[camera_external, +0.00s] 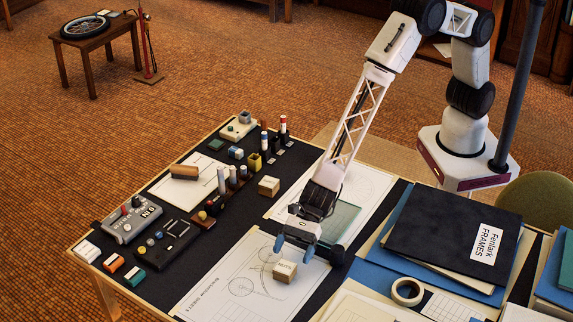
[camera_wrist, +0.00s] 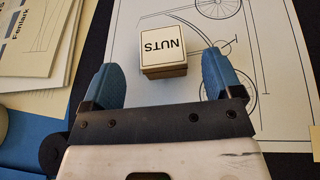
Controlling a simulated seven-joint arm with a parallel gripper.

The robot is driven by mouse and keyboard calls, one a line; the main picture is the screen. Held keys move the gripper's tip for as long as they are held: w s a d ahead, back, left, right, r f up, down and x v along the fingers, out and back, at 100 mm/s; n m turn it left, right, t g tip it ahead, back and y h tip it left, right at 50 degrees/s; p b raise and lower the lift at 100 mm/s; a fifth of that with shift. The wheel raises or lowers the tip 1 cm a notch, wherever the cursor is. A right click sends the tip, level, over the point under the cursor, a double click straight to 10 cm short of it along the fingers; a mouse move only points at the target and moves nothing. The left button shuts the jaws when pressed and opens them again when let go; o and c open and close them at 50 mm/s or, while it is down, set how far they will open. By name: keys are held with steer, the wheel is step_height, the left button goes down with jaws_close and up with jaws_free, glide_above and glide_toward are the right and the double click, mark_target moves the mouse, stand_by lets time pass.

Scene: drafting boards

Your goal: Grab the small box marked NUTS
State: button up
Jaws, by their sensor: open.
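The small box marked NUTS (camera_external: 285,271) is a tan cube-like box with a pale top label, lying on a bicycle drawing near the front of the board. In the wrist view the NUTS box (camera_wrist: 163,52) sits just beyond the fingertips, roughly midway between them, its lettering upside down. My gripper (camera_external: 294,246) is open, with blue fingers pointing down beside and just above the box. In the wrist view my gripper (camera_wrist: 162,75) shows both blue fingers spread wide, with clear space to each side of the box. Nothing is held.
A similar wooden box (camera_external: 269,186) stands farther back. A black folder labelled Fenlark FRAMES (camera_external: 455,230) and a tape roll (camera_external: 407,291) lie to the right. Grey and black devices (camera_external: 131,219) stand at left. The drawing sheet (camera_external: 215,290) around the box is mostly clear.

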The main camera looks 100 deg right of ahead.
mark_target(285, 266)
steer(key=shift+x, duration=2.65)
steer(key=shift+d, duration=0.1)
steer(key=c, duration=1)
steer(key=shift+c, duration=0.2)
steer(key=shift+r, duration=5)
